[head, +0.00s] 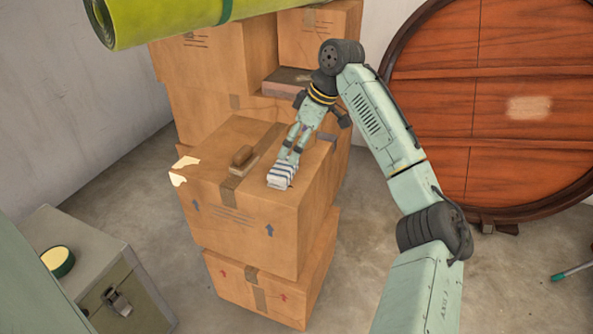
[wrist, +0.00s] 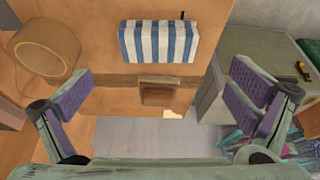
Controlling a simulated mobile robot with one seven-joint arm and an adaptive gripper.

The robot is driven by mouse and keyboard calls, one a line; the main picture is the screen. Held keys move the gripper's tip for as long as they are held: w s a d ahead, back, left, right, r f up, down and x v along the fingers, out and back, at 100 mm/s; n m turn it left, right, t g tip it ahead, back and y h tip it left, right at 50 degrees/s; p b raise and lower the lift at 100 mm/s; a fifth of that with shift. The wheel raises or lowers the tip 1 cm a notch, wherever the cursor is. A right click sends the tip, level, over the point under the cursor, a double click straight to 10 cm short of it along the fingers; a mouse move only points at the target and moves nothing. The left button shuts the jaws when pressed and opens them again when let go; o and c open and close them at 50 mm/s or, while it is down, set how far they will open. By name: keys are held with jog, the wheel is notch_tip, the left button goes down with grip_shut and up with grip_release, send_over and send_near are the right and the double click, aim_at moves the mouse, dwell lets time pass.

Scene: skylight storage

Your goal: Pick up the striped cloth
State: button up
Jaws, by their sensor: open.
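The striped cloth (head: 281,176), blue and white and folded into a small block, lies on top of a cardboard box near its front right part. In the wrist view the cloth (wrist: 158,42) lies at the top centre, beyond the fingertips, with its stripes in full view. My gripper (head: 295,148) points down just behind and above the cloth in the head view, partly overlapping it. In the wrist view the fingers of my gripper (wrist: 163,90) are spread wide with nothing between them in their grasp.
A brown block-like object (head: 243,156) sits left of the cloth on the box (head: 215,172). A tape roll (wrist: 45,50) shows in the wrist view. More boxes (head: 205,65) stand behind, below a green roll (head: 170,18). A grey-green case (head: 95,260) stands at lower left.

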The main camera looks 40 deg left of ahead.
aim_at(284, 165)
jog(key=p+x, duration=0.1)
jog(key=x, duration=0.8)
jog(key=shift+a+f, duration=0.25)
jog(key=shift+a, duration=0.1)
jog(key=c, duration=0.8)
